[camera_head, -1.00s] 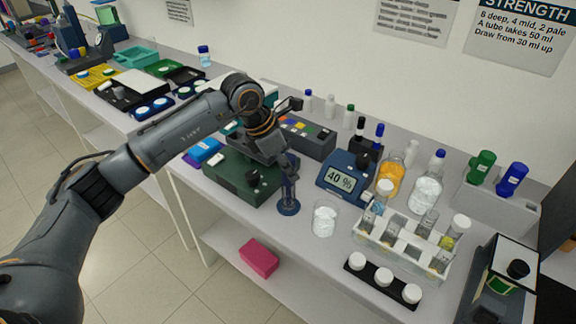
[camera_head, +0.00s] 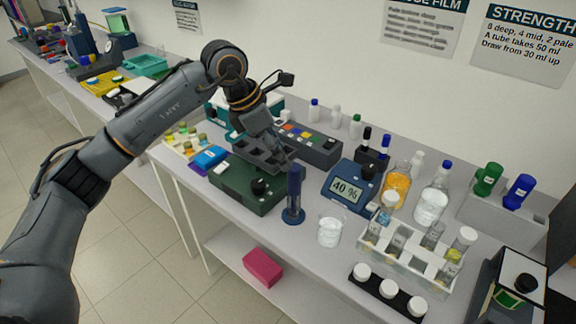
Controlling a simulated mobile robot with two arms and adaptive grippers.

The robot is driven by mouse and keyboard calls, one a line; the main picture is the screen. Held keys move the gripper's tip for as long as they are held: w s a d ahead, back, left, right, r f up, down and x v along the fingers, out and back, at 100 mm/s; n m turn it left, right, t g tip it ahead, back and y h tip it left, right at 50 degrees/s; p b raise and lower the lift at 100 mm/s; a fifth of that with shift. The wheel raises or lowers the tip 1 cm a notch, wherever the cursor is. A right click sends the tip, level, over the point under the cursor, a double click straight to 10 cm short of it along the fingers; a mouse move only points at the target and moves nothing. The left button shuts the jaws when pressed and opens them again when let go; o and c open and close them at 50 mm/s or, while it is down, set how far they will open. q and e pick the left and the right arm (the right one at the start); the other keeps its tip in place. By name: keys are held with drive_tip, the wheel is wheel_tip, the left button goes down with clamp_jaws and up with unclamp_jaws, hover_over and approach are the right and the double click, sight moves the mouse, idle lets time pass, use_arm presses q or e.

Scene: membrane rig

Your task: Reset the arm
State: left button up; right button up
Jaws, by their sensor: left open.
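My left arm comes in from the left and bends down at the wrist over the bench. Its left gripper (camera_head: 283,153) is open, its fingers angled down, above and slightly behind the dark blue upright holder (camera_head: 293,190). I see nothing held between the fingers, though they overlap the dark equipment behind and the fingertips are hard to make out. The holder stands upright on its round base. The dark green box with a black knob (camera_head: 244,185) is below and left of the gripper. My right gripper is out of view.
A blue "40 %" display unit (camera_head: 349,188), a glass beaker (camera_head: 329,231) and a white tube rack (camera_head: 403,255) stand to the right. A grey box with coloured buttons (camera_head: 310,145) is behind the gripper. A pink block (camera_head: 263,267) lies on the lower shelf.

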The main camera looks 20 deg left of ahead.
use_arm(q)
drive_tip(key=shift+v, duration=1.65)
